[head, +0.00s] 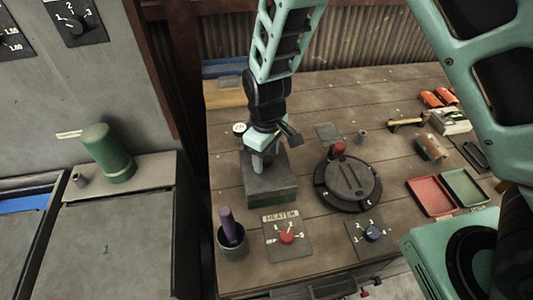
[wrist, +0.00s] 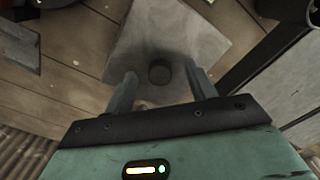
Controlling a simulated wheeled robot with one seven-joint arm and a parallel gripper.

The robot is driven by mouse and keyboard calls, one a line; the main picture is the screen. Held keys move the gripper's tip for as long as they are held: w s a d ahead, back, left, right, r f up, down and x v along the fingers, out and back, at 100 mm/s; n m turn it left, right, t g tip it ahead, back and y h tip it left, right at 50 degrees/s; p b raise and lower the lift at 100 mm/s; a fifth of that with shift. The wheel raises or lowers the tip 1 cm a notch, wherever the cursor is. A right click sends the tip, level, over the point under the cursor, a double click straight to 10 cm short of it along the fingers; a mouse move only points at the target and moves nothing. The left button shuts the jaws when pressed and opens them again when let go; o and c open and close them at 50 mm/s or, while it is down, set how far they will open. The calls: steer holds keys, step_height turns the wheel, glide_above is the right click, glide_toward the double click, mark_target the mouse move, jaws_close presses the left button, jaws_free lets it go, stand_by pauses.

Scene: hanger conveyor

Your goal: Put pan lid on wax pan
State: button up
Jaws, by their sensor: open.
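A square dark grey-green box (head: 272,193), which looks like the wax pan, stands on the wooden bench behind the heater panel. A flat grey square lid with a dark round knob (wrist: 159,72) shows in the wrist view and appears to lie on top of this box. I cannot tell how squarely it sits. My gripper (head: 263,167) points down just over the box top. In the wrist view my gripper (wrist: 163,76) is open, with one finger on each side of the knob and gaps beside it. The fingers partly hide the lid in the head view.
A round dark plate with a red handle (head: 347,183) stands right of the box. In front are a heater panel (head: 288,240), another knob panel (head: 371,235) and a cup with a purple stick (head: 232,243). Red (head: 430,197) and green (head: 465,188) trays lie right. A green cylinder (head: 107,152) stands left.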

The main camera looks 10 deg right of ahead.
mark_target(267, 158)
stand_by(0.3)
step_height(267, 158, up, 17)
steer(key=b, duration=0.3)
steer(key=shift+r, duration=0.2)
steer(key=shift+m+y, duration=0.3)
steer(key=shift+m, duration=0.3)
steer(key=s+d+f+b, duration=0.1)
steer(key=s+f, duration=0.1)
steer(key=s, duration=0.5)
steer(key=s+d+f+b, duration=0.1)
steer(key=s+d, duration=0.1)
steer(key=s, duration=0.5)
steer(key=s+d+f+b, duration=0.1)
steer(key=s+f, duration=0.1)
steer(key=s, duration=0.5)
steer(key=shift+s+d+f, duration=0.15)
steer(key=shift+d+f, duration=0.2)
steer(key=shift+d, duration=0.05)
steer(key=shift+c, duration=0.2)
